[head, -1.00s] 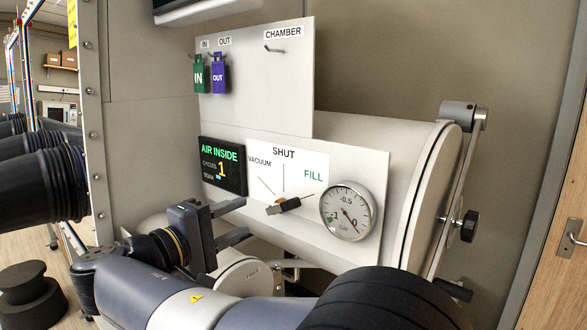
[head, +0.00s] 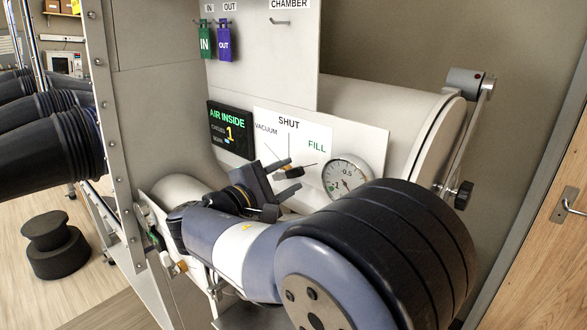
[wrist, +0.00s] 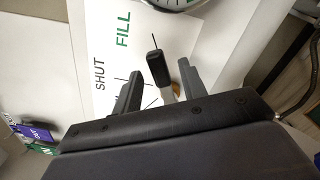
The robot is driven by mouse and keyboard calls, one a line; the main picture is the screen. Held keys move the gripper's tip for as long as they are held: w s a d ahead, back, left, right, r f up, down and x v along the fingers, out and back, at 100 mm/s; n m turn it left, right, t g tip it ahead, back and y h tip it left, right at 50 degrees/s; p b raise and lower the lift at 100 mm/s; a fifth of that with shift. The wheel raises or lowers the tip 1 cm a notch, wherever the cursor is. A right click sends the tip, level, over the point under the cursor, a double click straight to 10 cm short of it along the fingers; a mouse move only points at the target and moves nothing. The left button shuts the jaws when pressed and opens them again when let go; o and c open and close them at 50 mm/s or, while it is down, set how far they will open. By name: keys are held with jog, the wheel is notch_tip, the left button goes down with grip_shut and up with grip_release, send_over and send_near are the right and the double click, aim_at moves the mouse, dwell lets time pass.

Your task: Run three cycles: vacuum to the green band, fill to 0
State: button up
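The black valve handle (head: 295,172) on the white panel (head: 376,150) points right, along the FILL line. In the wrist view the handle (wrist: 157,68) shows between the two fingers, with a gap on each side. My gripper (head: 292,175) is open around or just in front of it; contact cannot be told. The round gauge (head: 343,172) is partly hidden by my arm; its needle points to the lower right, and its 0 mark is hidden. The display (head: 231,130) reads AIR INSIDE, with a 1 beside CYCLES.
A green IN tag (head: 205,42) and a purple OUT tag (head: 224,44) hang on hooks above. The CHAMBER hook (head: 283,21) is empty. The chamber door's lever (head: 462,140) stands at the right. Black glove sleeves (head: 45,150) stick out at the left.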

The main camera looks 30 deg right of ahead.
jog(key=shift+x, duration=1.3)
grip_shut()
